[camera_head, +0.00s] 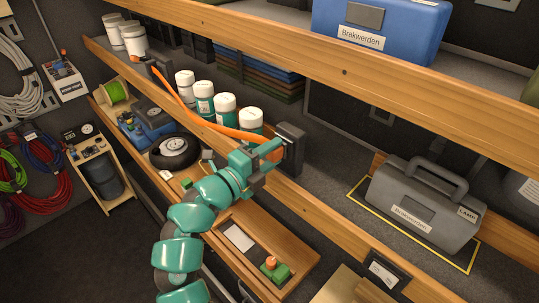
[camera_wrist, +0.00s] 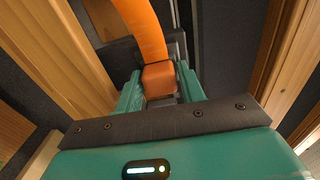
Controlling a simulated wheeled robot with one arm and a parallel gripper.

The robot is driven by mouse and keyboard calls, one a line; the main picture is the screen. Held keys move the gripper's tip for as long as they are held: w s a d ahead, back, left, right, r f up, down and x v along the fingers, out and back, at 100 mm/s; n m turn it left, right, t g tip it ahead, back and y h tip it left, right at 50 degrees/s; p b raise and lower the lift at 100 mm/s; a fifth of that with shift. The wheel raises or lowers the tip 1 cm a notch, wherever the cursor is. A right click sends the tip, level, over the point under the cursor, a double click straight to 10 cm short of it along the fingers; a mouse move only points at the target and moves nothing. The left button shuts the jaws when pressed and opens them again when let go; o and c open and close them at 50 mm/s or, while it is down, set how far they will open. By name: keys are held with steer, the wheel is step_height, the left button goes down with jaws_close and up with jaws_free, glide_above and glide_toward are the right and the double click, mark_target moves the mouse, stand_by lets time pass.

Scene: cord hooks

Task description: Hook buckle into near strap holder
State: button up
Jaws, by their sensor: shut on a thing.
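An orange strap (camera_head: 185,103) runs along the wooden shelf beam from the far strap holder (camera_head: 142,66) to my gripper (camera_head: 270,152). My gripper is shut on the orange buckle (camera_wrist: 158,78) at the strap's end, which shows between the teal fingers (camera_wrist: 160,92) in the wrist view. The near strap holder (camera_head: 291,143), a dark block on the beam, is right beside the fingertips in the head view. Dark holder parts show just behind the buckle in the wrist view. Whether the buckle sits in the holder is hidden by the fingers.
White and teal jars (camera_head: 225,105) stand on the shelf behind the strap. A grey case (camera_head: 425,205) stands inside a yellow outline to the right. The wooden beam (camera_head: 325,215) runs close under my gripper. A lower bench (camera_head: 240,237) holds small items.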

steer(key=shift+d, duration=0.1)
steer(key=o, duration=1.3)
steer(key=shift+o, duration=0.2)
steer(key=b+v, duration=0.6)
steer(key=v, duration=1.1)
steer(key=shift+s, duration=0.15)
